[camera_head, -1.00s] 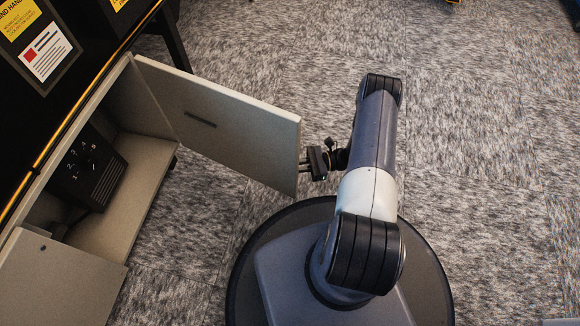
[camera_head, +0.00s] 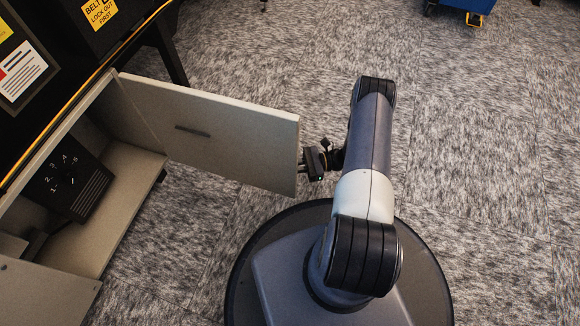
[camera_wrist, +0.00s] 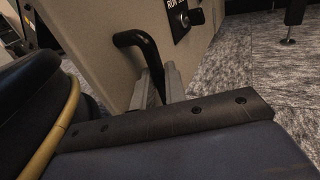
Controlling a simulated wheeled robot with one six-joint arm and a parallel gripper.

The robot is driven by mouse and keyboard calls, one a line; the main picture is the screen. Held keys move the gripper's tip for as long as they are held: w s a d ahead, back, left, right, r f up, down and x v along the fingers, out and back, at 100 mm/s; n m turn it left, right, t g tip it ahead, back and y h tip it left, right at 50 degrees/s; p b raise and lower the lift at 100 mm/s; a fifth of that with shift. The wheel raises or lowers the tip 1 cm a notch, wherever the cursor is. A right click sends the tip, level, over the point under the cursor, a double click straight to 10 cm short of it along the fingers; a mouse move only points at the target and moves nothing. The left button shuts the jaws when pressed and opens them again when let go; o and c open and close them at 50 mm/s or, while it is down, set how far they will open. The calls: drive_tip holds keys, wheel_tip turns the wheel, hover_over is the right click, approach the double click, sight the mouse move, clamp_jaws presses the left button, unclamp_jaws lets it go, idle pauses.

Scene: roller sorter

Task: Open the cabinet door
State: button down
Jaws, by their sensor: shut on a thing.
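The cabinet door (camera_head: 218,132) is a beige panel that stands swung out wide from the cabinet (camera_head: 122,190), and the inside shows. My gripper (camera_head: 303,163) is at the door's outer side near its free edge. In the wrist view a black bar handle (camera_wrist: 142,45) is fixed to the beige door face (camera_wrist: 95,42). The fingers of my gripper (camera_wrist: 170,84) are closed around the handle's lower part. The fingertips are partly hidden by the wrist.
A black box with a numbered dial (camera_head: 70,182) sits inside the cabinet. Another beige panel (camera_head: 45,290) is at lower left. A black machine with warning labels (camera_head: 100,12) stands above. Grey carpet (camera_head: 480,150) is clear to the right. A blue bin (camera_head: 462,5) is far off.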

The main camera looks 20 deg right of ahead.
drive_tip(key=shift+a, duration=0.1)
drive_tip(key=c, duration=1.5)
unclamp_jaws()
drive_tip(key=shift+o, duration=0.2)
drive_tip(key=s+d+p, duration=0.1)
drive_tip(key=d, duration=0.9)
drive_tip(key=shift+s+d+p, duration=0.2)
drive_tip(key=shift+d+p, duration=0.1)
drive_tip(key=shift+d, duration=0.05)
drive_tip(key=a, duration=0.3)
drive_tip(key=w+a+b, duration=0.1)
drive_tip(key=a, duration=0.6)
drive_tip(key=shift+w+a+b, duration=0.2)
drive_tip(key=shift+a+b, duration=0.15)
drive_tip(key=shift+a, duration=0.05)
drive_tip(key=shift+s, duration=0.2)
